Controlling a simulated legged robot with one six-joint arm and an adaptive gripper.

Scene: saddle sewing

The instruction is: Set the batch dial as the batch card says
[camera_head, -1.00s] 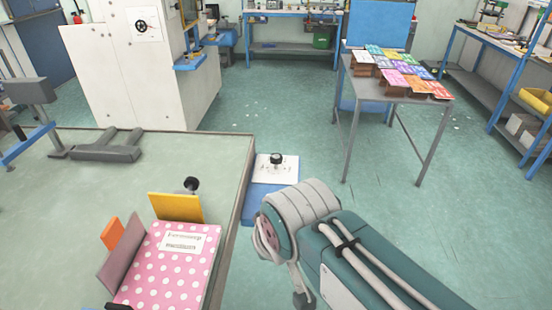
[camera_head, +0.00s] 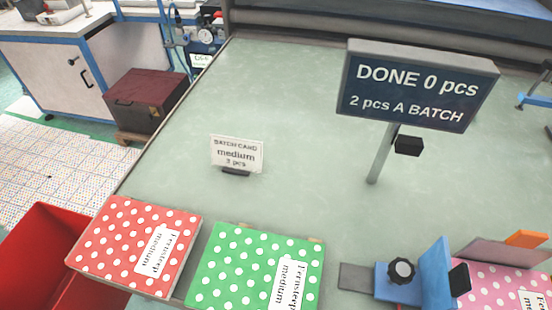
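The batch card (camera_head: 237,154) stands upright on the pale green table. It reads "BATCH CARD", "medium" and, in small print, what looks like "3 pcs". A dark display on a post (camera_head: 417,86) reads "DONE 0 pcs" and "2 pcs A BATCH". The batch dial is not in this view; a white plate with a black knob shows only in the earlier frame, at the table's right side. My gripper is not in view now.
A red dotted pack (camera_head: 134,245) and a green dotted pack (camera_head: 254,268), both labelled "Fernsteep medium", lie along the front edge. A pink pack (camera_head: 497,289) sits by a blue clamp with a black knob (camera_head: 402,271). A red bin (camera_head: 50,260) stands left of the table.

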